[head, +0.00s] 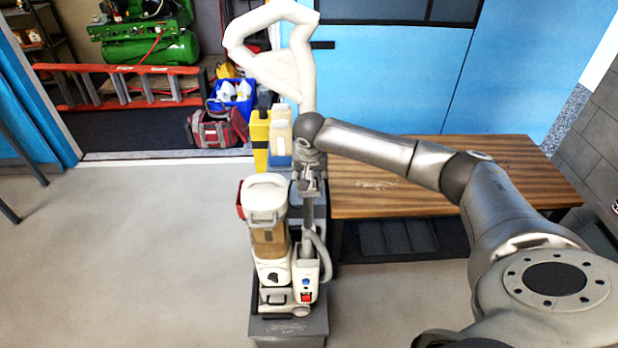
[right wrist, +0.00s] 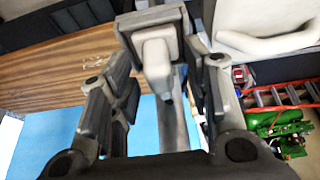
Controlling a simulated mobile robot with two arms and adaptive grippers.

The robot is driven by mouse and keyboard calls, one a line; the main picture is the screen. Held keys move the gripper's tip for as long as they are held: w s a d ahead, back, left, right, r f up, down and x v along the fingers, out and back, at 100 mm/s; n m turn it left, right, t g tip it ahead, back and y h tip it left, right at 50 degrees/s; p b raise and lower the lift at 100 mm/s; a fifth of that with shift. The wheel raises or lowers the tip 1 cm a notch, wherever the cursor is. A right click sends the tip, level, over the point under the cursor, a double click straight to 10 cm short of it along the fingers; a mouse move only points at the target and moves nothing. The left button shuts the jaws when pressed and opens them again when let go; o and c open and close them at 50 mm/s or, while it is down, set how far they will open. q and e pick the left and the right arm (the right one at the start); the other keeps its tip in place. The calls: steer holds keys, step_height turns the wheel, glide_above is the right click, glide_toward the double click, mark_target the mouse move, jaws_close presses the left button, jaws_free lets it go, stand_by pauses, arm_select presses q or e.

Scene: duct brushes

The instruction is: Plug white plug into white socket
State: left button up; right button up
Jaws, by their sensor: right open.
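In the right wrist view a white plug-like block (right wrist: 157,60) sits against a grey square housing (right wrist: 152,22), between the fingers of my right gripper (right wrist: 168,85). The fingers are spread, with a gap visible on both sides of the block. In the head view my right gripper (head: 310,180) points down over the white and grey machine (head: 272,265), just right of its clear tank. The plug is too small to make out there. I cannot pick out the white socket with certainty in either view. My left gripper is not in view.
A wooden bench (head: 450,190) stands right of the machine. Behind the machine are a yellow container (head: 260,138), a blue crate (head: 235,98) and a red-grey bag (head: 214,128). An orange ladder (head: 120,70) and a green compressor (head: 150,45) are at the back left.

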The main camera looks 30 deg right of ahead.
stand_by(0.3)
jaws_close()
stand_by(0.4)
steer(key=shift+w+r+b, duration=0.1)
steer(key=shift+r+b, duration=0.35)
steer(key=shift+b, duration=0.2)
step_height(320, 180, up, 2)
steer(key=shift+a+r+b, duration=0.1)
steer(key=shift+b, duration=0.8)
steer(key=s+a+r+b, duration=0.2)
steer(key=a+r, duration=0.3)
steer(key=a, duration=0.1)
steer(key=s+a+r+b, duration=0.3)
steer(key=a+r, duration=0.2)
steer(key=a, duration=0.2)
